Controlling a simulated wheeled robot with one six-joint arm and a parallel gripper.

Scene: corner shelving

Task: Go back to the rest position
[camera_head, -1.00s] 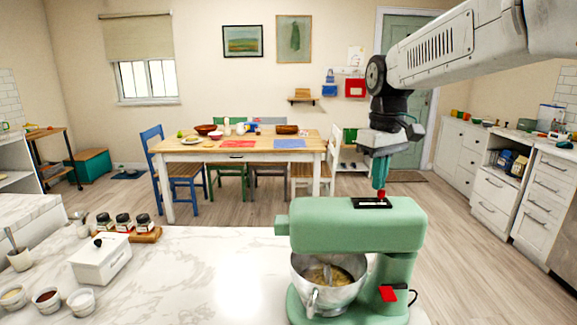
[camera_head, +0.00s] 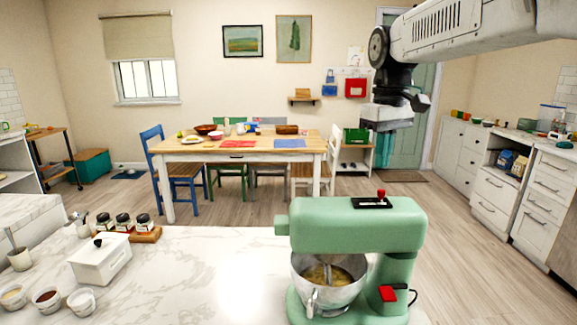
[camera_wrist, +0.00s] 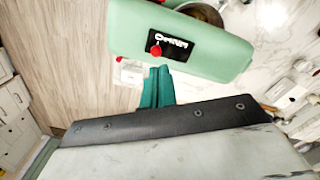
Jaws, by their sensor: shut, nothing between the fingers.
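My gripper (camera_head: 384,146) hangs in the air above and behind the green stand mixer (camera_head: 350,222), clear of it. Its teal fingers are shut with nothing between them. They also show in the wrist view (camera_wrist: 157,88), pointing toward the mixer (camera_wrist: 205,40). On the mixer's top is a black panel (camera_head: 367,203) with a small red knob (camera_head: 381,194) standing on it. A steel bowl (camera_head: 318,290) with a yellowish mixture sits under the mixer head. A red switch (camera_head: 388,293) is on the mixer's base.
The mixer stands on a marble counter (camera_head: 200,270). At the counter's left are a white lidded box (camera_head: 101,262), several small bowls and spice jars. A wooden dining table (camera_head: 240,152) with chairs stands behind. The air around the gripper looks free.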

